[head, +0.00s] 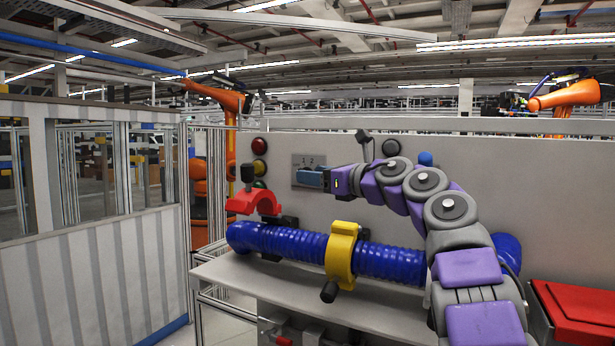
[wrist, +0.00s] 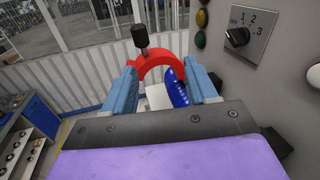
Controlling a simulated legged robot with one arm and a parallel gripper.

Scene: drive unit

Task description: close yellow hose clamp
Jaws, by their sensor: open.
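The yellow hose clamp (head: 341,250) curves over the ribbed blue hose (head: 390,262) near its middle. Its black knob (head: 330,291) is low at the front, and I cannot tell whether it is fastened. The red clamp (head: 255,202) stands raised over the hose's left part, its black knob (head: 247,174) on top. My gripper (head: 310,179) is open and empty, above and left of the yellow clamp in the picture, pointing left. In the wrist view my gripper (wrist: 160,67) has its blue fingers apart, with the red clamp (wrist: 160,64) beyond them. The yellow clamp is not in the wrist view.
The hose lies along a light grey bench (head: 240,278) against a grey panel. The panel carries a rotary switch (wrist: 238,37) and coloured lamps (head: 259,146). A red box (head: 575,312) is at the right. A striped partition (head: 95,270) stands at the left.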

